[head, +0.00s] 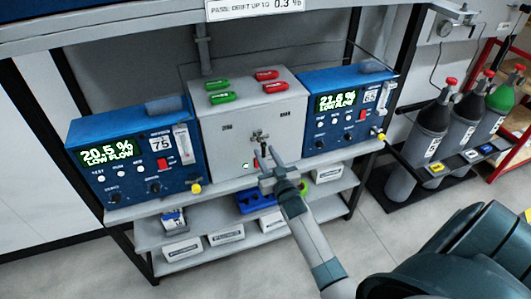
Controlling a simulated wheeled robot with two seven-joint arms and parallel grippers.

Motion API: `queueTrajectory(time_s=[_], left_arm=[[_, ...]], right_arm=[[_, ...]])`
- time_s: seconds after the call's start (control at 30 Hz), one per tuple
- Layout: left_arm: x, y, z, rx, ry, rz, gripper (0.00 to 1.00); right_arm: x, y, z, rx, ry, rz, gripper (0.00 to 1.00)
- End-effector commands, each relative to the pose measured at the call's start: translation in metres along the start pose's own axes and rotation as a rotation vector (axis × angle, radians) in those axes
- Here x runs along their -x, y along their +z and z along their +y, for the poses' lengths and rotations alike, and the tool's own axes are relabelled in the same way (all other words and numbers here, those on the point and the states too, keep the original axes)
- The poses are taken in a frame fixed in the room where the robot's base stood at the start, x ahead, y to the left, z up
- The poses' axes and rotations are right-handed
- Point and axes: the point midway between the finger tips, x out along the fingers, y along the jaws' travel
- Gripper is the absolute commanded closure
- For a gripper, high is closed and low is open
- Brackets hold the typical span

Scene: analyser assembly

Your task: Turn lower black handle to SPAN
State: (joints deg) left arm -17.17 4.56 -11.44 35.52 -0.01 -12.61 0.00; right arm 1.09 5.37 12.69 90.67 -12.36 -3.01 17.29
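The grey panel box (221,148) stands between two blue analysers on the shelf. A small metal-coloured handle or fitting (260,136) shows on the upper middle of its front. Below it, a small dark part (257,162), perhaps the lower black handle, is partly hidden by my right gripper. Its pointing direction and the SPAN marking cannot be read. My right gripper (266,156) is in front of the lower middle of the panel, close to that part. Whether it touches or grips it cannot be told. My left gripper is not in view.
The left analyser (126,145) reads 20.5 % and the right one (349,107) 21.6 %, both LOW FLOW. Green tags (222,97) and red tags (275,87) lie on the box. Gas cylinders (431,124) stand at right. White boxes (183,249) sit on lower shelves.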

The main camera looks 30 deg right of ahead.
Motion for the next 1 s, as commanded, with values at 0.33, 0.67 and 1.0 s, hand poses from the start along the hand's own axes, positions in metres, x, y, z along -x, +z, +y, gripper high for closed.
queueTrajectory(time_s=[0.33, 0.67, 1.0], left_arm=[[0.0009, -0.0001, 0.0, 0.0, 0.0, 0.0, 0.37], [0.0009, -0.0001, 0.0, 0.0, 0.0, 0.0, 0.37], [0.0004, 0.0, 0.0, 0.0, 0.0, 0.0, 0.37]], right_arm=[[-0.0042, 0.0003, -0.0001, 0.0, 0.0, -0.001, 0.69], [-0.004, 0.0004, -0.0001, -0.001, 0.0, -0.001, 1.0], [-0.0038, 0.0007, 0.0016, 0.053, 0.0, -0.001, 1.0]])
